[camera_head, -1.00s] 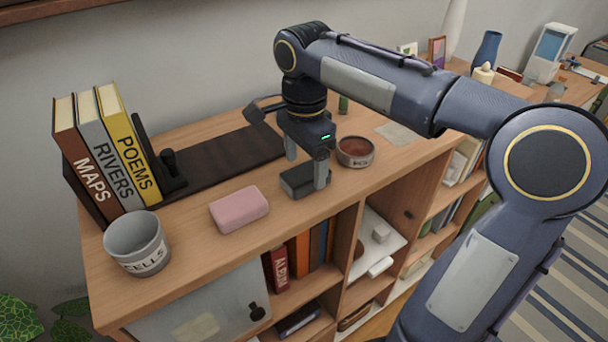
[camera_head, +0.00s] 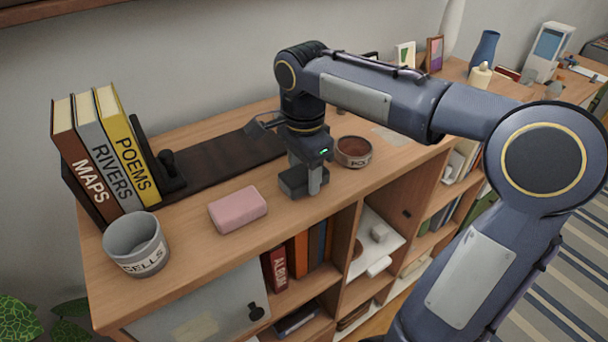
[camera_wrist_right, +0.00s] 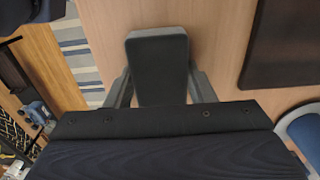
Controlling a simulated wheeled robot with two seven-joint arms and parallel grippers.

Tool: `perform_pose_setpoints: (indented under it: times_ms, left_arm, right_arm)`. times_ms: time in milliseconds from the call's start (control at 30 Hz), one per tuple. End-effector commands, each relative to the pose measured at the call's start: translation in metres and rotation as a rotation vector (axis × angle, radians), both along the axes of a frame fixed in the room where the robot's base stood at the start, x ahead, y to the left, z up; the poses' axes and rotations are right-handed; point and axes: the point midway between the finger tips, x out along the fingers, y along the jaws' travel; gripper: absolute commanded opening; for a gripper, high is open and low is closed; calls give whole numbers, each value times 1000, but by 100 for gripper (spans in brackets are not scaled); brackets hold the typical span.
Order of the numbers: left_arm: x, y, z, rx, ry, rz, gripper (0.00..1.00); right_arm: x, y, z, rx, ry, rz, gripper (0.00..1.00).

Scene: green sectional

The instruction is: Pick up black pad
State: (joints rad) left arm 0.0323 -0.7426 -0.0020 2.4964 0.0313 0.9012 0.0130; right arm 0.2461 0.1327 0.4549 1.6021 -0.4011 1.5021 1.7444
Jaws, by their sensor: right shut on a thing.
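The black pad (camera_head: 294,185) is a small dark block near the front edge of the wooden shelf top (camera_head: 190,241). My right gripper (camera_head: 305,178) comes down over it from above, with its fingers on both sides of the pad. In the right wrist view the pad (camera_wrist_right: 158,68) lies between the two fingers (camera_wrist_right: 160,88), which are shut on it. I cannot tell whether the pad is touching the shelf top or just above it. My left gripper is in neither view.
A pink block (camera_head: 238,210) lies left of the pad, and a round bowl (camera_head: 353,151) stands close at the right. A grey mug (camera_head: 136,243) and upright books (camera_head: 104,150) are at the left. A dark mat (camera_head: 225,160) lies behind.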

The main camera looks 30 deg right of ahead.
Motion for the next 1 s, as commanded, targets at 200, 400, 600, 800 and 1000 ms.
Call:
perform_pose_setpoints:
  times_ms: [200,400,600,800,1000]
  left_arm:
    - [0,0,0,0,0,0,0]
    - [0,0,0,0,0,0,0]
    - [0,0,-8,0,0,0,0]
    - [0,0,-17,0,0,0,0]
    - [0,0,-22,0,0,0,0]
  right_arm:
    - [0,0,7,0,-1,0,28]
    - [1,1,34,1,-5,0,28]
    - [-33,-8,71,0,-8,-2,28]
    - [-73,-19,100,-1,-6,-3,28]
    - [-109,-28,117,-1,-4,-2,28]
